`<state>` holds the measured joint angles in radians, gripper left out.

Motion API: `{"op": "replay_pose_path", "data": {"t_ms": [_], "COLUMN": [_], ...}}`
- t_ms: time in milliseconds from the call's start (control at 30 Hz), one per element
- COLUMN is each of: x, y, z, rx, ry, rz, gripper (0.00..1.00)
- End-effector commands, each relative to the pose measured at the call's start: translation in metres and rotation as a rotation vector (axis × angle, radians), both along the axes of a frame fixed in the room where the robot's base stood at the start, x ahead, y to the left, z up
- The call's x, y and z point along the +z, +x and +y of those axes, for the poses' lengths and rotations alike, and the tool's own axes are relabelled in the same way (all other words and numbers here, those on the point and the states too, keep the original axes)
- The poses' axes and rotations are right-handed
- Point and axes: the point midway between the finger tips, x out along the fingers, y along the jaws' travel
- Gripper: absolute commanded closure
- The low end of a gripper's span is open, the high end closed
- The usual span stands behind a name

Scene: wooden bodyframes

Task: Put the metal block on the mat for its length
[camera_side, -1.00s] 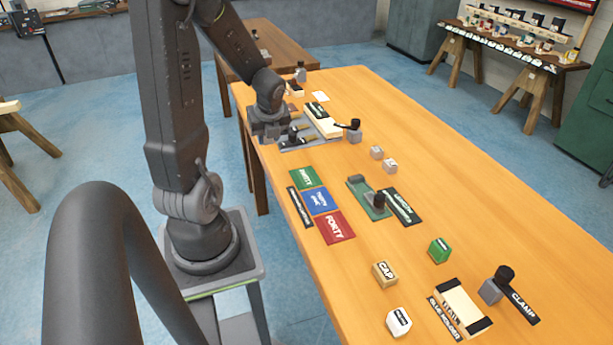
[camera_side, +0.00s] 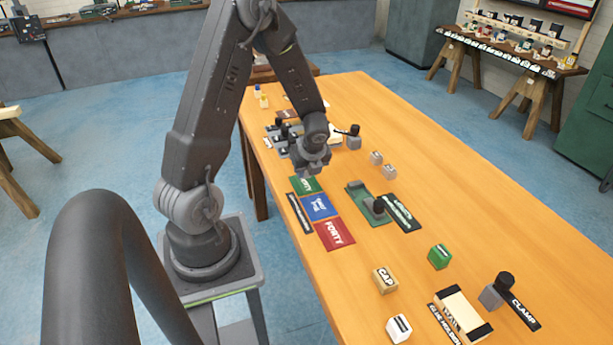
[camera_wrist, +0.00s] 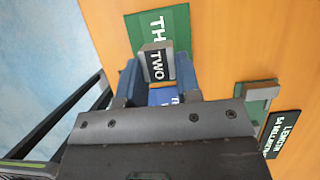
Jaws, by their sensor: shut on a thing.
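My gripper (camera_side: 309,172) is shut on a grey metal block (camera_wrist: 152,47) with a black label reading "TWO". In the wrist view the block (camera_wrist: 157,66) sits between the blue fingers, above the green mat (camera_wrist: 174,25) and blue mat (camera_wrist: 160,97). The blue mat (camera_side: 320,206) and red mat (camera_side: 334,233) lie in a row nearer the camera; the red one reads "FORTY". The blue mat's text is too small to read fully.
A green gauge (camera_side: 358,192) with a dark knob stands right of the mats, beside a black length sign (camera_side: 401,211). Small grey blocks (camera_side: 376,158) lie behind it. A cap block (camera_side: 385,278), green block (camera_side: 439,256) and white block (camera_side: 398,328) stand in front.

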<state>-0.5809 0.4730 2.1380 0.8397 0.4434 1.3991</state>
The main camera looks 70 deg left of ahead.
Motion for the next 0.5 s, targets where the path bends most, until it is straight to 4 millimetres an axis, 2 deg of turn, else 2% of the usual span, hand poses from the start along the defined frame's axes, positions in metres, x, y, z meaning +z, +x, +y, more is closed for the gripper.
{"op": "replay_pose_path", "data": {"t_ms": [33,167,500], "x": [-0.009,-0.023,-0.025], "y": [0.000,0.000,0.000], "z": [-0.001,0.000,0.000], "rx": [-0.002,-0.002,0.000], "ry": [-0.004,-0.002,-0.001], "rz": [0.003,0.002,-0.001], "gripper": [0.97,0.97,0.97]}}
